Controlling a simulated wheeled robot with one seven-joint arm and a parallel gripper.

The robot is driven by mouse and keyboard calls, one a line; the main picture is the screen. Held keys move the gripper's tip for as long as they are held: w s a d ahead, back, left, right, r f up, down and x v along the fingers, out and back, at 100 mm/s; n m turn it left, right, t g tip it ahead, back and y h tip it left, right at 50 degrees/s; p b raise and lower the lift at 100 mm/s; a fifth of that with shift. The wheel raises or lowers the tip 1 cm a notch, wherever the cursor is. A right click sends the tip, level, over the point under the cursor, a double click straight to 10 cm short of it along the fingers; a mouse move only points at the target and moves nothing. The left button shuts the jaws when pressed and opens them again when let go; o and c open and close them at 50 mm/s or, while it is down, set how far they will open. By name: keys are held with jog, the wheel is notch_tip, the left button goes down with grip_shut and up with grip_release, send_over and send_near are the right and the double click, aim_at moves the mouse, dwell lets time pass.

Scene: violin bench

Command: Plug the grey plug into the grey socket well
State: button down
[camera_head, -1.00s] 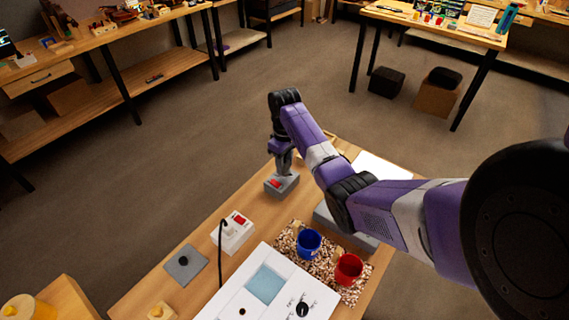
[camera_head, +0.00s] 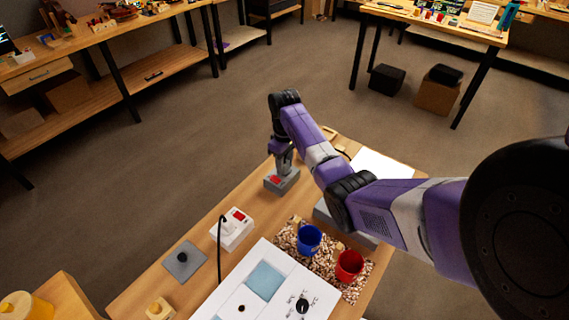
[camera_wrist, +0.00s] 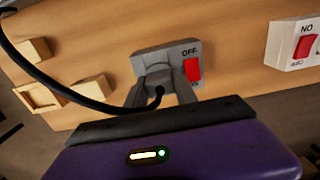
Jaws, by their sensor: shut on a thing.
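The grey socket block (camera_head: 281,182) lies near the bench's far left edge. In the wrist view the grey socket block (camera_wrist: 178,58) carries a red rocker switch (camera_wrist: 193,70) marked OFF. My gripper (camera_head: 284,163) points down over the block. In the wrist view my gripper (camera_wrist: 160,88) is shut on the grey plug (camera_wrist: 157,74), with one finger on each side. The plug sits at the well, beside the switch. The well's opening is hidden by the plug and fingers, and I cannot tell how deep the plug is. A black cable (camera_wrist: 62,92) leaves the plug and curves left.
A white socket (camera_head: 232,233) with a red switch and black cable stands nearby on the bench. A grey plate (camera_head: 185,262), a blue cup (camera_head: 309,240), a red cup (camera_head: 349,266) and a white panel (camera_head: 262,290) lie nearer. Wooden blocks (camera_wrist: 90,88) show beside the cable.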

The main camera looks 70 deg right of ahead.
jog(key=shift+f, duration=0.15)
jog(key=c, duration=0.9)
grip_release()
notch_tip(320, 180, up, 8)
jog(key=shift+f+b, duration=0.1)
jog(key=shift+b, duration=0.4)
jog(key=shift+d, duration=0.1)
